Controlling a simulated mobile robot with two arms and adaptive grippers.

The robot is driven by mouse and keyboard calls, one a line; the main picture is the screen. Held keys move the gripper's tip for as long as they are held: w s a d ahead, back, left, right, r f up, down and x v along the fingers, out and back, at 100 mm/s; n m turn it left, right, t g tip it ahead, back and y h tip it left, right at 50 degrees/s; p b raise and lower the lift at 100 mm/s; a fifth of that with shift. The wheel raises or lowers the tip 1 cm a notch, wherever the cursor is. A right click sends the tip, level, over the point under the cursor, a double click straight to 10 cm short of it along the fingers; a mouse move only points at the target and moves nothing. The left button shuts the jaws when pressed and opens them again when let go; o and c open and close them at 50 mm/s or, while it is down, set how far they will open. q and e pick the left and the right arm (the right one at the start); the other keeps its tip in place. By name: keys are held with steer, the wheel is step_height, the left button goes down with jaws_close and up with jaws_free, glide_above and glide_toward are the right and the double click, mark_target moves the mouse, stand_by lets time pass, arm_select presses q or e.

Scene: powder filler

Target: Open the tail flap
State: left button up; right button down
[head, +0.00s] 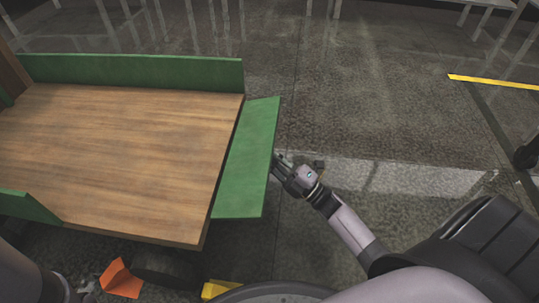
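The green tail flap (248,160) is at the right end of a wooden cart bed (120,150). It is swung outward and lies tilted down beyond the bed's edge, so the end of the bed is open. My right gripper (278,162) is at the flap's outer edge, touching it or very close. Its fingers are small and partly hidden, and I cannot tell whether they are open or shut. My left gripper is not in view; only part of an arm shows at the lower left.
Green side boards (130,70) line the cart's far side, and another board (25,206) stands at the near left. An orange wedge (121,279) and a yellow block (216,289) lie near the wheel (165,268). The floor right of the flap is clear, with a yellow stripe (495,82).

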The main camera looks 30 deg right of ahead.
steer(key=shift+f, duration=0.1)
steer(key=c, duration=1.6)
jaws_free()
steer(key=shift+o, duration=0.2)
steer(key=v, duration=1.2)
